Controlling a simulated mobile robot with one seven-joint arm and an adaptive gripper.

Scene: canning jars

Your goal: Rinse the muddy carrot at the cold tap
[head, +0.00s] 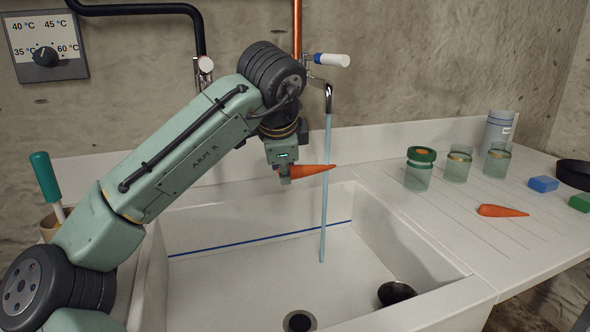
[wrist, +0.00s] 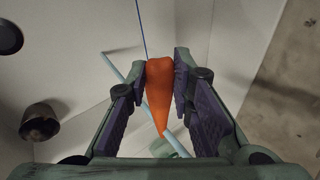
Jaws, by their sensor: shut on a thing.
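My gripper (head: 284,173) is shut on an orange carrot (head: 315,170) above the sink basin (head: 250,275). In the wrist view the carrot (wrist: 159,90) sits between the two purple pads, its narrow end pointing down the picture. No mud shows on the sides in view. The cold tap (head: 328,97), with a blue band by its lever, runs a thin blue water stream (head: 324,200) into the basin. In the head view the carrot's tip overlaps the stream; I cannot tell for sure whether they touch. A second orange carrot (head: 502,211) lies on the right drainboard.
Several glass jars (head: 417,176) and a grey canister (head: 497,130) stand on the drainboard (head: 455,225). A blue sponge (head: 543,184) and a green block (head: 579,203) lie farther right. A dark cup (head: 397,293) lies in the basin near the drain (head: 299,321). A temperature dial (head: 46,57) is on the wall.

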